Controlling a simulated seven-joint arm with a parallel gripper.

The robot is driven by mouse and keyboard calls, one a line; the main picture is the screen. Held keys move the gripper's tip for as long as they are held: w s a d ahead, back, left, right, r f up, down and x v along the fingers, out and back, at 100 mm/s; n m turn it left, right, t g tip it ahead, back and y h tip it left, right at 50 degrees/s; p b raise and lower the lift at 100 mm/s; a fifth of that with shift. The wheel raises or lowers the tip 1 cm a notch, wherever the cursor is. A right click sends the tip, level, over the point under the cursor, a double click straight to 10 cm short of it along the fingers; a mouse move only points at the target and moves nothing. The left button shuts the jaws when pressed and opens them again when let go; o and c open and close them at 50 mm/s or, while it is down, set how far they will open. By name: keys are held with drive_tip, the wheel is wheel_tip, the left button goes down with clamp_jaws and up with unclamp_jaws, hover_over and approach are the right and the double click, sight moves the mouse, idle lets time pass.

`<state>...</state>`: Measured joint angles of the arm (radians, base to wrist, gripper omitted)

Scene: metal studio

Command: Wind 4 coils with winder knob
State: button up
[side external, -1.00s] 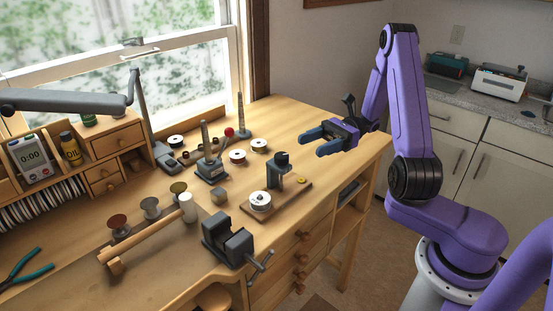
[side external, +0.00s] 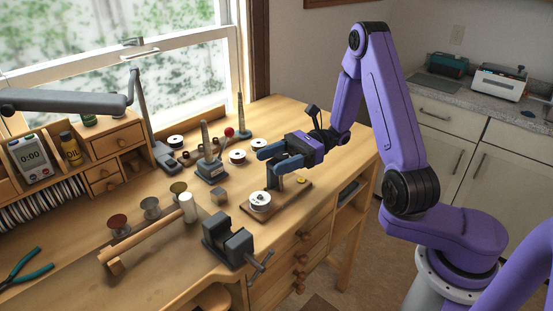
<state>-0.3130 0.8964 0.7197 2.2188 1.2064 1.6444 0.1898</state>
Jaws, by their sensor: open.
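A small wooden board (side external: 285,208) on the bench carries a grey upright stand (side external: 273,180), a white spool (side external: 260,200) and a small yellow piece (side external: 301,181). The stand's dark top knob is now hidden behind my gripper. My gripper (side external: 267,160) is open, with its two blue fingers apart and pointing left, at the height of the stand's top. I cannot tell whether the fingers touch the stand or knob. A grey post device (side external: 209,168) with a red ball knob (side external: 229,132) stands further back left. Which knob belongs to the winder is not certain.
A dark vise (side external: 228,242) sits at the bench's front edge. White spools (side external: 238,156) stand behind. The bench's back right is clear.

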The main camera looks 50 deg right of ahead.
drive_tip(key=c, duration=1)
drive_tip(key=shift+o, duration=0.2)
drive_tip(key=shift+m+t, duration=0.3)
drive_tip(key=shift+t, duration=0.1)
drive_tip(key=m+t+h, duration=0.1)
drive_tip(key=m+t, duration=0.1)
drive_tip(key=m+t+h, duration=0.2)
drive_tip(key=t, duration=0.1)
drive_tip(key=m+t+h, duration=0.1)
drive_tip(key=t, duration=0.2)
drive_tip(key=shift+w+d+m+h, duration=0.15)
drive_tip(key=shift+w+m+h, duration=0.15)
drive_tip(key=shift+m, duration=0.1)
drive_tip(key=shift+w+d+m+t+h, duration=0.1)
drive_tip(key=shift+d+m+t+h, duration=0.05)
drive_tip(key=shift+m+t+h, duration=1.4)
drive_tip(key=shift+w+d+m+t+h, duration=0.15)
drive_tip(key=shift+m+t+h, duration=0.75)
drive_tip(key=shift+h, duration=1.15)
drive_tip(key=shift+m+h, duration=0.4)
drive_tip(key=shift+m, duration=0.15)
